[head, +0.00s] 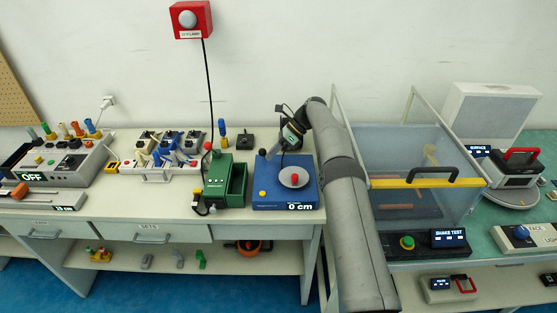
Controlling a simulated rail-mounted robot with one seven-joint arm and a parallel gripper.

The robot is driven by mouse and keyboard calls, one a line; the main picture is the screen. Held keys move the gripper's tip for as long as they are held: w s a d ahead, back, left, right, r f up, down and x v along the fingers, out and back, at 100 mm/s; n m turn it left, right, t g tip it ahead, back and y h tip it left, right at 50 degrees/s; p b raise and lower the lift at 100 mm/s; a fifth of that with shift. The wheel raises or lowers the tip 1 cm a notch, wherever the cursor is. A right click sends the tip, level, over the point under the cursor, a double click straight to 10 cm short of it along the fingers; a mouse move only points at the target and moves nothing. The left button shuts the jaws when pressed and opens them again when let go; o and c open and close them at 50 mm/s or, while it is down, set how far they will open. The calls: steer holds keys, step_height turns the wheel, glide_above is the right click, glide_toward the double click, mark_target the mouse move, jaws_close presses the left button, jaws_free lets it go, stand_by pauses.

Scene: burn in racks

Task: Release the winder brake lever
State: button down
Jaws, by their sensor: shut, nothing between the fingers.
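The winder appears to be the blue box (265,205) on the bench, with a display reading "0 cm". On its top are a grey disc (293,184) with a red knob and a yellow button (262,193). A small black ball (262,152) at its back left looks like the end of the brake lever; the lever's shaft is not clear. My gripper (269,157) reaches down from the right over the back of the blue box, shut and empty, its tips close beside the black ball. I cannot tell whether they touch.
A green machine (216,181) with a red-ball lever stands left of the blue box. A clear tank (408,150) with a yellow-edged lid stands to the right, behind my arm. A black cable hangs from a red lamp box (191,19) on the wall.

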steer(key=s+d+r+b, duration=0.2)
steer(key=s+r+b, duration=0.3)
steer(key=s+r, duration=0.6)
steer(key=shift+s+r, duration=0.3)
steer(key=shift+s, duration=1.15)
steer(key=shift+d, duration=0.1)
steer(key=s+d+f+n+t+h, duration=0.1)
steer(key=s+d+f+n+h, duration=0.1)
steer(key=s+n, duration=0.5)
steer(key=s+d+f+n+t+h, duration=0.1)
steer(key=s+n, duration=0.6)
steer(key=s, duration=0.8)
steer(key=s+d+f+n+t+h, duration=0.1)
steer(key=s+d+n+h, duration=0.4)
steer(key=s, duration=0.6)
steer(key=shift+s+d+f+n+h, duration=0.25)
steer(key=shift+f+n+h, duration=0.25)
steer(key=shift+f+n, duration=0.45)
